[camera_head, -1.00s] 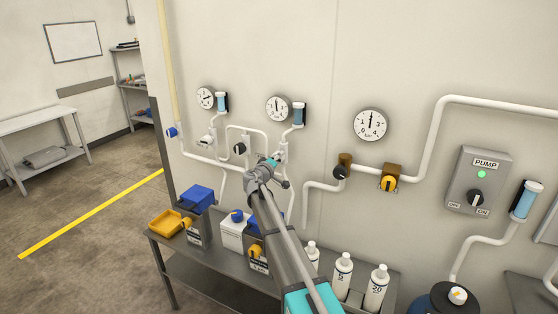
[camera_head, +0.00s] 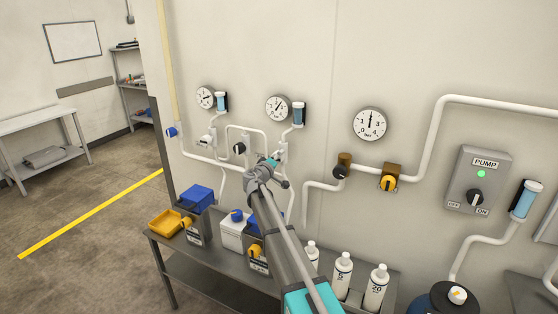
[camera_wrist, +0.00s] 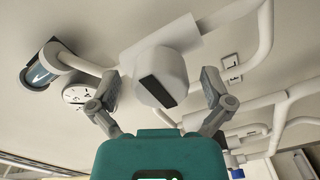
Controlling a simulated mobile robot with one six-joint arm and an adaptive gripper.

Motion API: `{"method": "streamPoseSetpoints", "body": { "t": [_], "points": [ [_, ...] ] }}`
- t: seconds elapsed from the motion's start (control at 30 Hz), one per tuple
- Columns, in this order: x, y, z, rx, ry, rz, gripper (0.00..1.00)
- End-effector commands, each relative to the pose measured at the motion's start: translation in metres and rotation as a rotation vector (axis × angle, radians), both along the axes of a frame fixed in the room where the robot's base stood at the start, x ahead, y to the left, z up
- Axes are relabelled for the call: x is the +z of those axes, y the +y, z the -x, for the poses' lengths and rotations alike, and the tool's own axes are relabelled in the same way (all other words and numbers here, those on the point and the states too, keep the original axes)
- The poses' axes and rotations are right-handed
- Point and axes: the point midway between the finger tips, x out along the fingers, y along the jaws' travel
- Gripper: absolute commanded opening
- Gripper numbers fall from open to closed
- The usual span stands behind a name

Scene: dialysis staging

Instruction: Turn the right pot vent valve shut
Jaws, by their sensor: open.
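A white valve knob with a black bar across its face (camera_wrist: 158,78) fills the middle of the wrist view; it appears to be the right pot vent valve. The bar lies at a slant in the picture. My gripper (camera_wrist: 161,76) is open, with one finger on each side of the knob. I cannot tell whether either finger touches it. In the head view my gripper (camera_head: 272,163) is at the white pipework below the middle gauge (camera_head: 278,106) and the blue sight tube (camera_head: 298,113). It hides most of the valve there.
A black-knobbed valve (camera_head: 239,148) sits on the pipes just left of my gripper. A brown valve (camera_head: 342,168) and a yellow-knobbed valve (camera_head: 389,182) are to the right. The bench (camera_head: 210,257) below carries bins and white bottles (camera_head: 343,272). The pump box (camera_head: 478,181) shows a green light.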

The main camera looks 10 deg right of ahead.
Motion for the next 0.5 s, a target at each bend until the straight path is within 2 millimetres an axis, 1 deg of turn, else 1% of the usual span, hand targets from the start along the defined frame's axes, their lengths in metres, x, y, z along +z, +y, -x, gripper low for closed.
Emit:
{"method": "streamPoseSetpoints", "body": {
  "t": [0.17, 0.27, 0.5],
  "points": [
    [0.000, 0.003, 0.005, 0.001, 0.000, 0.000, 1.00],
    [0.000, 0.008, 0.012, 0.001, 0.000, 0.000, 1.00],
    [0.000, 0.026, 0.039, 0.001, 0.000, 0.000, 1.00]
  ]
}}
